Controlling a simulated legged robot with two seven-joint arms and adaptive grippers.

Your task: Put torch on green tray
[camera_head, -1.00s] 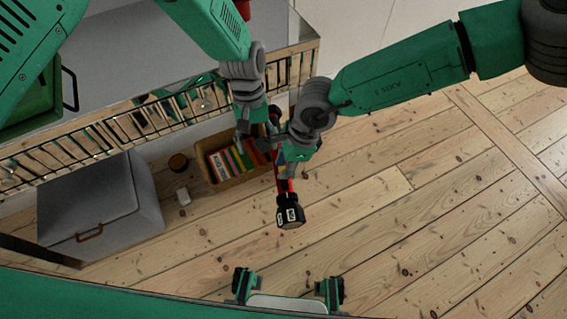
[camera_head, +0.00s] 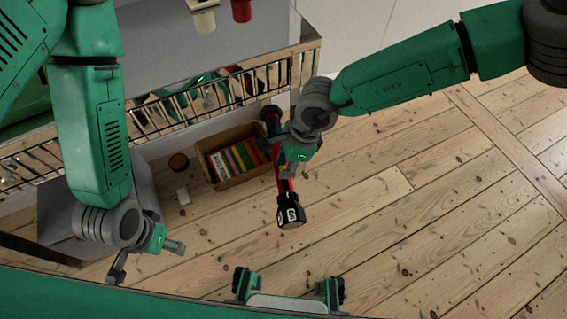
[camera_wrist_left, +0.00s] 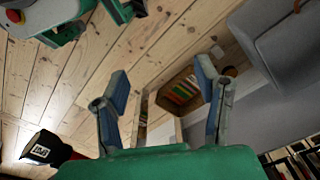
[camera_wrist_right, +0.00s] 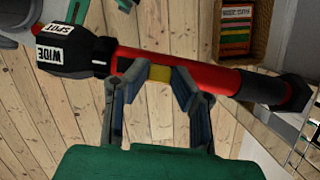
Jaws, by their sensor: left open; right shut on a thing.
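The torch (camera_head: 291,212) has a red body and a black head lettered with white labels. It hangs over the floor in the head view, its head toward the bottom of the picture. My right gripper (camera_head: 288,166) is shut around the red body; the right wrist view shows the torch (camera_wrist_right: 222,78) crossing between its fingers (camera_wrist_right: 155,78). My left gripper (camera_head: 147,260) is open and empty at lower left, apart from the torch. A green tray-like thing (camera_head: 22,108) shows at the left edge on the grey surface, mostly hidden behind my left arm.
A railing (camera_head: 170,118) runs along the grey surface's edge. A box of coloured items (camera_head: 243,183), a small brown round thing (camera_head: 178,162) and a white object (camera_head: 183,195) stand on the floor. A grey bin (camera_head: 65,225) is at left. Floorboards at right are clear.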

